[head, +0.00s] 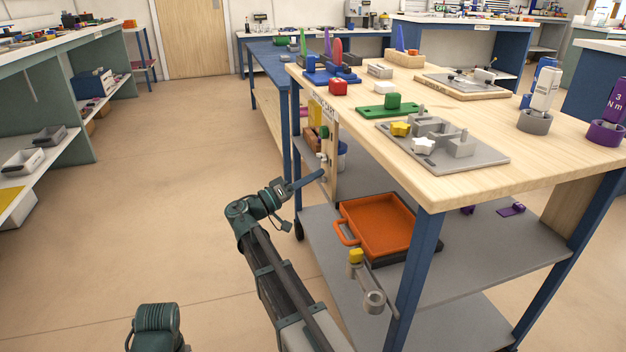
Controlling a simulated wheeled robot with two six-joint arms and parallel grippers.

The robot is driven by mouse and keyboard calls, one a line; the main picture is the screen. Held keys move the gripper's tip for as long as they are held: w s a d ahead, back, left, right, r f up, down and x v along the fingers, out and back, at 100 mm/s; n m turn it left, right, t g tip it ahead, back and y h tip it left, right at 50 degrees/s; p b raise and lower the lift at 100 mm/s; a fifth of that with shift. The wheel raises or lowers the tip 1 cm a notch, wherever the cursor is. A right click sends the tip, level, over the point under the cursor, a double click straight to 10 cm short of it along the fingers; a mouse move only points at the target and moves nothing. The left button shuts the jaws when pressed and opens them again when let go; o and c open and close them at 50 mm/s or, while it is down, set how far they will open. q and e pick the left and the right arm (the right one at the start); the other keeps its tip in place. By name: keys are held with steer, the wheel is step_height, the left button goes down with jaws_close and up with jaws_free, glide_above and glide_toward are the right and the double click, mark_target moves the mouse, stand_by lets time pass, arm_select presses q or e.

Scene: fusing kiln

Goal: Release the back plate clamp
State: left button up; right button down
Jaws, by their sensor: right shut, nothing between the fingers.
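An upright wooden panel (332,175) hangs under the bench's left edge, with small pale clamp-like fittings (322,157) on its edge. A slim blue bar (307,181) slants from those fittings down toward my right gripper (283,198). My right gripper is shut and empty, close to the bar's lower end; I cannot tell whether they touch. I cannot tell for sure which fitting is the back plate clamp.
The wooden bench top (470,190) holds a grey fixture plate (490,158) with yellow and white star knobs, and a second plate (465,93) farther back. An orange tray (375,225) sits on the lower shelf. The floor at left is clear.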

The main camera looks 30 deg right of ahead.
steer(key=shift+s+a+f+m, duration=0.1)
steer(key=shift+s+f+m, duration=0.2)
steer(key=shift+s+f, duration=0.05)
steer(key=b+v, duration=0.3)
steer(key=v, duration=1)
steer(key=shift+a+f+b, duration=0.2)
steer(key=shift+a+b, duration=0.15)
